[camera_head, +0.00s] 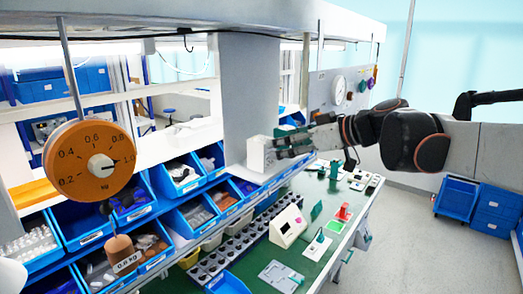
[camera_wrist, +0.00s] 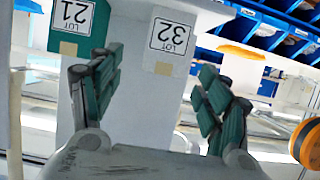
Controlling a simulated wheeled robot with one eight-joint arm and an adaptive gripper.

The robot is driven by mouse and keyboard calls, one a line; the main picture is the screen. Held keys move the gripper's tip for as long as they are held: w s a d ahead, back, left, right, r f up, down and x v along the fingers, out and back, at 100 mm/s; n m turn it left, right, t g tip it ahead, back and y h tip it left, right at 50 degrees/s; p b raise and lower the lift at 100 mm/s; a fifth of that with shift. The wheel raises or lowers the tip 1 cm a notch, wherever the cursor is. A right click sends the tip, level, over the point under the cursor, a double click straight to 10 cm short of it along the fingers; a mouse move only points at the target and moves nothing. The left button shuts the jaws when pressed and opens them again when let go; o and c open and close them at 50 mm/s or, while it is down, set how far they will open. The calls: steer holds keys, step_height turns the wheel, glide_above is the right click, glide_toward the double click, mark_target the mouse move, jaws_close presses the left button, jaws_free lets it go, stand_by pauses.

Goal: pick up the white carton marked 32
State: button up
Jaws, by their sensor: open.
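The white carton (camera_wrist: 188,62) has a label reading LOT 32, upside down in the wrist view, with a small tan square by it. In the head view a white carton (camera_head: 257,154) stands on the shelf edge beside the grey upright panel. My gripper (camera_wrist: 158,66) is open, its green-padded fingers spread on both sides of the white carton's lower picture side. The carton appears beyond the fingertips; contact cannot be told. In the head view my gripper (camera_head: 284,143) is just right of the carton. A green carton marked LOT 21 (camera_wrist: 42,35) is left of it in the wrist view.
A round orange scale (camera_head: 88,160) hangs at the left, with a brown weight (camera_head: 122,250) below. A green workbench (camera_head: 318,240) with small fixtures lies below. A grey panel (camera_head: 248,90) rises beside the carton.

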mark_target(262, 149)
steer(key=x, duration=0.3)
steer(key=shift+w+a+f+p, duration=0.15)
steer(key=shift+a+f+p, duration=0.05)
steer(key=shift+a+p, duration=0.3)
steer(key=p+x, duration=0.1)
steer(key=x, duration=0.3)
steer(key=shift+a+f, duration=0.2)
steer(key=c, duration=1.2)
